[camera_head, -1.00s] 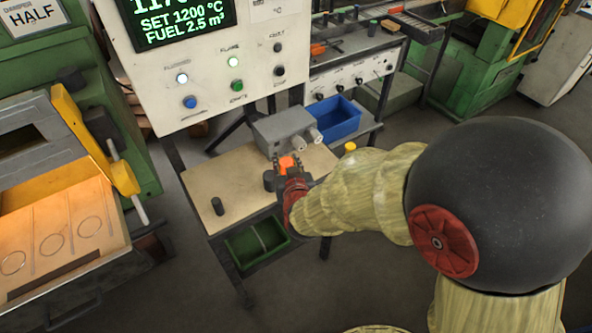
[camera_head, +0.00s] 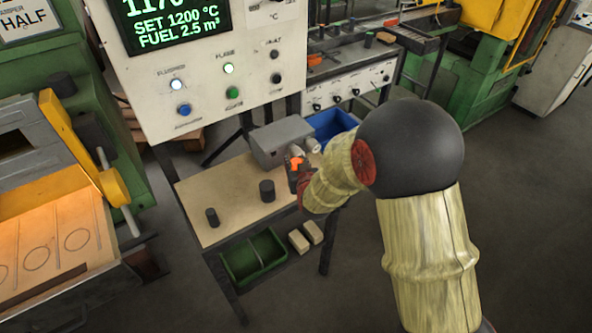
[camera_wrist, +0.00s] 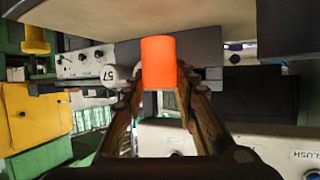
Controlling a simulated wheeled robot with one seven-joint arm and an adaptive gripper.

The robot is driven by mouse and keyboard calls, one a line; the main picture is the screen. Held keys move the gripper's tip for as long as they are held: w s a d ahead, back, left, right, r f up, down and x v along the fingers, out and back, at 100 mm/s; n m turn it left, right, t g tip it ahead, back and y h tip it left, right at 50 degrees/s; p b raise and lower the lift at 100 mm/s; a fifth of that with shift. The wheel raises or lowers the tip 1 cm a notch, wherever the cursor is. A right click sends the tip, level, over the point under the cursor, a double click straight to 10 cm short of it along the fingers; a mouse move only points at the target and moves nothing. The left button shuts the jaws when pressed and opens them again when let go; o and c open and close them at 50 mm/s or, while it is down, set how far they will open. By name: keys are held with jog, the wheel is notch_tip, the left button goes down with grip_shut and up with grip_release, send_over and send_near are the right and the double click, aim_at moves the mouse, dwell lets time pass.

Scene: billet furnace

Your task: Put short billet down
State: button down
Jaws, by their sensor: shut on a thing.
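The short billet, a glowing orange cylinder (camera_wrist: 158,63), is between the fingers of my gripper (camera_wrist: 159,90) in the wrist view. My gripper is shut on it. In the head view the orange billet (camera_head: 295,163) shows small at my gripper (camera_head: 297,168), over the right part of the wooden-topped table (camera_head: 238,207), close to the front of a grey box. Whether the billet touches the tabletop cannot be told.
The grey box (camera_head: 280,141) with pale round ends stands at the table's back. A green bin (camera_head: 262,277) and two pale blocks (camera_head: 306,237) are below. A blue bin (camera_head: 335,122) is behind. The furnace hearth (camera_head: 55,245) lies left. The tabletop's left part is mostly clear.

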jog(key=shift+f+b, duration=0.5)
jog(key=shift+f, duration=0.95)
jog(key=shift+f, duration=0.2)
jog(key=c, duration=1.5)
grip_release()
jog(key=shift+o, duration=0.5)
jog(key=shift+r, duration=0.2)
jog(key=p+v, duration=0.2)
jog(key=v, duration=1)
jog(key=shift+r, duration=0.1)
